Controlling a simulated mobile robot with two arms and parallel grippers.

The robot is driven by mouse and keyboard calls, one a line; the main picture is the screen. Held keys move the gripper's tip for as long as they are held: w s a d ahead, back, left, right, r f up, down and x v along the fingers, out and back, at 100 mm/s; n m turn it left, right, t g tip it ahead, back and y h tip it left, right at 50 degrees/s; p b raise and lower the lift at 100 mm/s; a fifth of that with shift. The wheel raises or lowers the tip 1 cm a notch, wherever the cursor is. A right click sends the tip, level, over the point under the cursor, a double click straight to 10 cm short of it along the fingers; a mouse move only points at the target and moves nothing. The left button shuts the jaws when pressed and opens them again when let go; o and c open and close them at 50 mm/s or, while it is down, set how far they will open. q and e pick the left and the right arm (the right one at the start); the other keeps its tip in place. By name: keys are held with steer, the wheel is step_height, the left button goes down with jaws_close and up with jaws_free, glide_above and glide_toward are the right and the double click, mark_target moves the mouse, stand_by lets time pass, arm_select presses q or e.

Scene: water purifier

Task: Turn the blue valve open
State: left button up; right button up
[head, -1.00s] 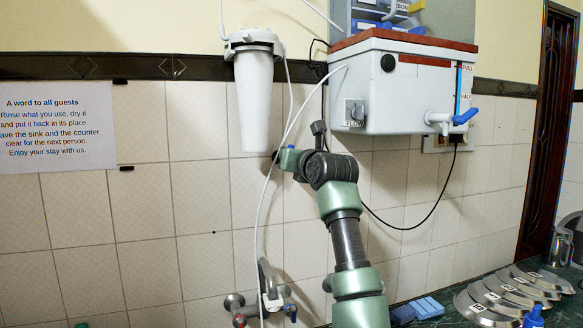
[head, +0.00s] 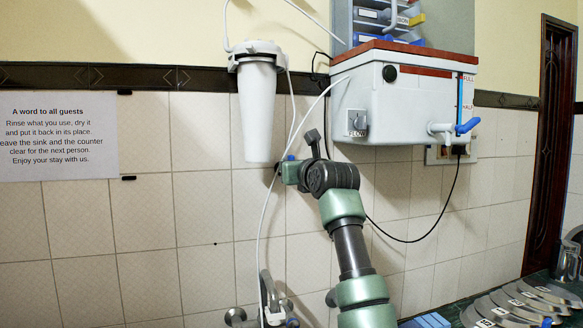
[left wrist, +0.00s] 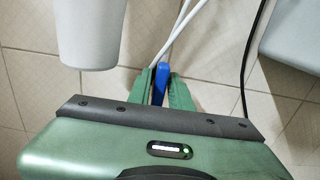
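A blue valve handle (left wrist: 161,84) shows in the left wrist view, standing between my left gripper's green fingers beside two white tubes. My left gripper (left wrist: 160,88) is closed around it, a finger on each side. In the head view, my left gripper (head: 283,171) is at the wall, below and to the right of the white filter housing (head: 258,110). A small blue part (head: 291,158) shows at the top of the gripper there; the rest of the valve is hidden. My right gripper is in neither view.
A white tank (head: 410,98) with a blue-handled tap (head: 467,126) hangs on the right. A thin white tube (head: 262,215) runs down to a wall faucet (head: 266,290). A black cable (head: 440,200) hangs right of my arm. Metal lids (head: 515,300) lie at the lower right.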

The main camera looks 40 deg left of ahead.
arm_select(q)
steer(key=shift+o, duration=0.6)
steer(key=shift+a, duration=0.1)
steer(key=shift+d+f, duration=0.1)
steer(key=shift+d, duration=0.2)
steer(key=b+v, duration=0.3)
steer(key=v, duration=0.4)
steer(key=shift+s, duration=0.2)
steer(key=shift+d+f, duration=0.1)
